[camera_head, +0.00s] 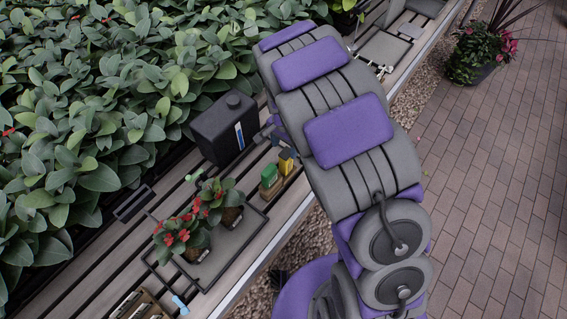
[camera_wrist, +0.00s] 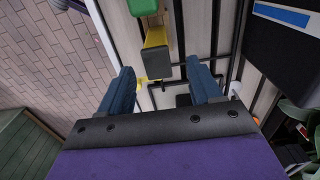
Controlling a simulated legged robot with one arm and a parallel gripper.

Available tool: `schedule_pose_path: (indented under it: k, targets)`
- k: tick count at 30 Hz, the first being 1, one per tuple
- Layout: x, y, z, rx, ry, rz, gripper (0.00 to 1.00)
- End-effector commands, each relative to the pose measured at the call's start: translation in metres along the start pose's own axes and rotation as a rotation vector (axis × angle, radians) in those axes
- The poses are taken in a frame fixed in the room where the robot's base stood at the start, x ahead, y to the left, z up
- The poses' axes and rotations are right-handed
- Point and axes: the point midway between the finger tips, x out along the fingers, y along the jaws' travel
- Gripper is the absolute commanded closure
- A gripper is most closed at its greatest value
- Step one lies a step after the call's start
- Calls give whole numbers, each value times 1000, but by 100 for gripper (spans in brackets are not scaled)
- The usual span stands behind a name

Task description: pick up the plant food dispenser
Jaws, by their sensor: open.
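Two small containers stand in a wooden holder on the slatted bench, one green (camera_head: 269,176) and one yellow with a dark part (camera_head: 286,162). A black jug (camera_head: 223,130) with a cap and blue-white label stands behind them. I cannot tell for certain which is the plant food dispenser. In the wrist view, my gripper (camera_wrist: 160,68) is open, its blue fingers apart on either side of the yellow container (camera_wrist: 156,55), with no clear contact. The green container (camera_wrist: 143,7) is above it and the jug (camera_wrist: 285,55) to the right. In the head view my arm hides most of the gripper.
A black-rimmed tray (camera_head: 232,248) holds potted red-flowered plants (camera_head: 180,235). A wooden rack (camera_head: 140,306) and a light blue item (camera_head: 180,304) lie at the near end. Dense leafy plants (camera_head: 90,110) border the bench's left. Brick paving (camera_head: 490,200) on the right is open.

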Motion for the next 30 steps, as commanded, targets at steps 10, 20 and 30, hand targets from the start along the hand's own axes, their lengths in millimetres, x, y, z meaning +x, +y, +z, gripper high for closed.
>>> schedule_pose_path:
  k: [10, 20, 30]
  targets:
    - [47, -2, 2, 0, 3, 4, 36]
    - [88, -2, 3, 0, -2, 7, 36]
    - [97, -2, 1, 0, 0, 4, 37]
